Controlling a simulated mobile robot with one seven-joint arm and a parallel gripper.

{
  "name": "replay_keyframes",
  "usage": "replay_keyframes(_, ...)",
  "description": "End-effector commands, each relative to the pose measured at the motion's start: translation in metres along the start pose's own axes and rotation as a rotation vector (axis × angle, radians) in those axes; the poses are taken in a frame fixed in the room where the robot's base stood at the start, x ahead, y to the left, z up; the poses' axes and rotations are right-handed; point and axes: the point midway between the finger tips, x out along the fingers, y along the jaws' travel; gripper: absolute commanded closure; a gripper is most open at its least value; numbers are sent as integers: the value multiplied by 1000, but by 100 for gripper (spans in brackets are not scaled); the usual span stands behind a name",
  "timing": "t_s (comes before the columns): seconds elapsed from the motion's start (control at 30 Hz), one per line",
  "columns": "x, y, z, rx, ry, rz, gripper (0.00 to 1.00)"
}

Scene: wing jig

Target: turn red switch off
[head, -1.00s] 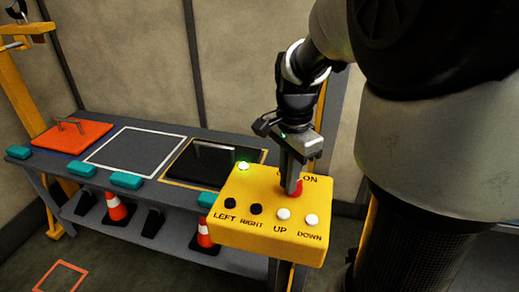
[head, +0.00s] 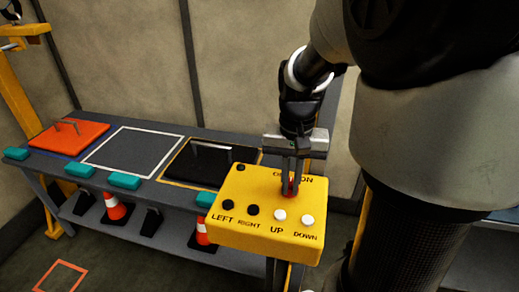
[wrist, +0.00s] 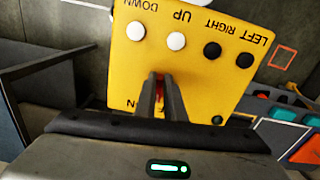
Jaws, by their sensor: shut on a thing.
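The yellow control box (head: 262,224) stands at the centre right of the head view, and it fills the middle of the wrist view (wrist: 195,65). The red switch (wrist: 160,86) is on its top, mostly hidden between my fingers. My gripper (head: 289,192) points down onto the box with its fingers closed around the switch. "ON" shows right of the fingers in the head view; the lettering to their left is partly covered. The small indicator lamp (head: 241,167) at the box's far left corner is dark. The switch's exact position is hard to see.
Two black buttons (head: 241,207) and two white buttons (head: 293,217) line the box's near edge. A grey bench (head: 128,135) behind it carries an orange plate (head: 67,137) and a black plate (head: 205,165) with handles. Orange cones (head: 116,208) stand on its lower shelf.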

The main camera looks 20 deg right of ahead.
Motion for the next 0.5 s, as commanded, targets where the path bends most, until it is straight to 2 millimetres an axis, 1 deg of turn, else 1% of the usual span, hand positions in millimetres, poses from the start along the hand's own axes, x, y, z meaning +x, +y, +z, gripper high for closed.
replay_keyframes(0.3, -1, 6, -1, -296, 1, 0, 100)
replay_keyframes(0.5, -1, 8, -3, -463, 1, 0, 100)
